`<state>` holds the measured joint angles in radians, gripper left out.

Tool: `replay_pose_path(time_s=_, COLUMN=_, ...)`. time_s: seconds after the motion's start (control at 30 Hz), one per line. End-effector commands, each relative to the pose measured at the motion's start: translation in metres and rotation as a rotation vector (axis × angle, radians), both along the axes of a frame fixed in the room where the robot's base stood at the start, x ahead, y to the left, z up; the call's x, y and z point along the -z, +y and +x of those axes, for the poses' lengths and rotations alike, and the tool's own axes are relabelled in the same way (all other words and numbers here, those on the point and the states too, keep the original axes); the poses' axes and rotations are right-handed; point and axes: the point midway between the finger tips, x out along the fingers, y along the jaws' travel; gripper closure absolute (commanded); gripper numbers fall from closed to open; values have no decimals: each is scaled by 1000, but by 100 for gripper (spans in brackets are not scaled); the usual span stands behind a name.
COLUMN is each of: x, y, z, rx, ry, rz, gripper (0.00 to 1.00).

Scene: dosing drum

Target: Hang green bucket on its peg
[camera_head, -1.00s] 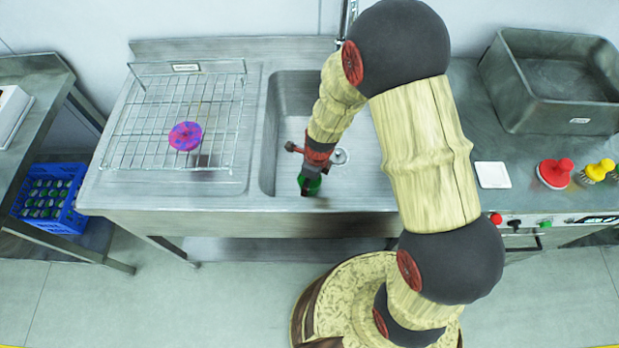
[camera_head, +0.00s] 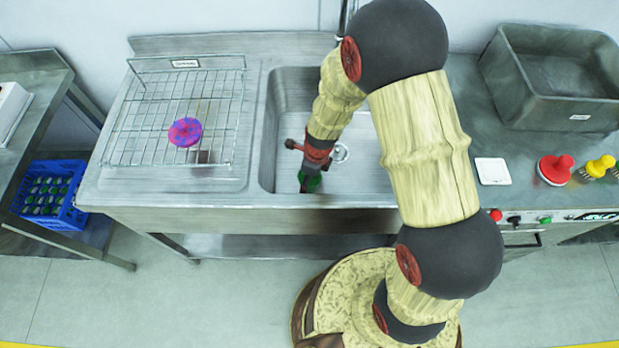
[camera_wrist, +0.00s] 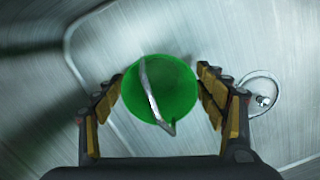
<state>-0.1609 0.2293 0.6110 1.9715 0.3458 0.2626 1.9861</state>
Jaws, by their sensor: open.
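The green bucket (camera_wrist: 182,84) is in the steel sink (camera_wrist: 110,85), seen from above in the wrist view with its pale handle lying across its mouth. In the head view only a small green part of the bucket (camera_head: 310,184) shows below my gripper. My gripper (camera_wrist: 160,95) is open, with one finger on each side of the bucket. I cannot tell whether the fingers touch it. The peg cannot be made out in these frames.
A wire rack (camera_head: 125,130) with a pink and purple round thing (camera_head: 185,132) stands left of the sink. A grey tub (camera_head: 560,110), a white square (camera_head: 492,171), and red (camera_head: 555,169) and yellow (camera_head: 600,165) knobbed things are at right. A blue crate (camera_head: 70,215) is low at left.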

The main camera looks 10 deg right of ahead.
Motion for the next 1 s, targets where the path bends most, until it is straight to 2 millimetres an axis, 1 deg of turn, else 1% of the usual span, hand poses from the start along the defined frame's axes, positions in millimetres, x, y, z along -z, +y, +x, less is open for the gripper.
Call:
replay_pose_path(time_s=0.37, x=2, y=0, z=1, rx=0, ry=-3, rz=1, gripper=28)
replay_pose_path(time_s=0.4, x=-1, y=0, z=1, rx=0, ry=-2, rz=0, gripper=28)
replay_pose_path(time_s=0.53, x=-31, y=-2, z=-1, rx=0, ry=-2, rz=1, gripper=28)
replay_pose_path(time_s=0.8, x=-72, y=0, z=2, rx=-1, ry=-3, rz=1, gripper=28)
replay_pose_path(time_s=1.0, x=-82, y=-2, z=1, rx=-10, ry=-4, rz=0, gripper=28)
